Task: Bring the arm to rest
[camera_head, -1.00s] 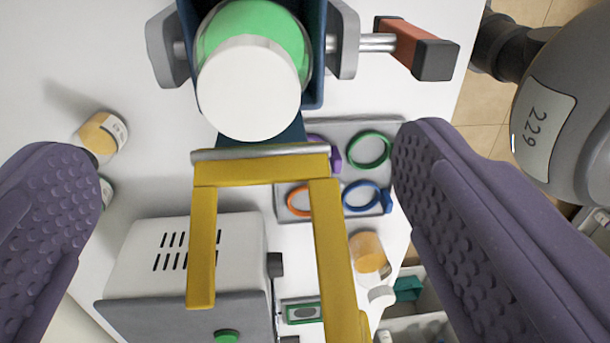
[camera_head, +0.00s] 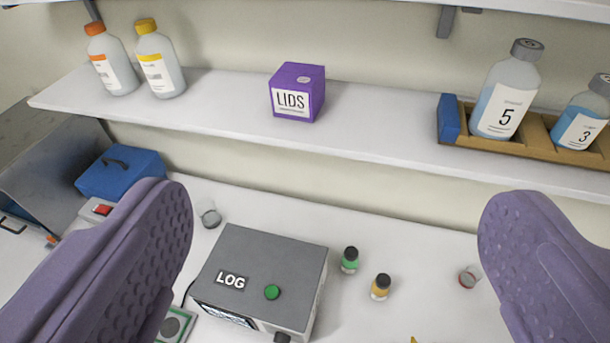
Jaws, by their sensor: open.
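My gripper (camera_head: 335,240) is open, with its two purple textured fingers wide apart at the left and right of the view. Nothing is between the fingertips. The gripper is in the air above the white bench and faces the wall shelf. The grey box marked LOG (camera_head: 262,275), with a green button, stands on the bench and shows between the fingers. A green vial (camera_head: 350,261) and an amber vial (camera_head: 381,287), both with black caps, stand to its right.
A shelf (camera_head: 225,117) crosses the view with orange-capped (camera_head: 112,62) and yellow-capped bottles (camera_head: 160,62), a purple LIDS box (camera_head: 298,92), and a wooden rack (camera_head: 530,143) holding bottles 5 and 3. Small glasses (camera_head: 208,214) and (camera_head: 469,277) and a blue case (camera_head: 121,173) are on the bench.

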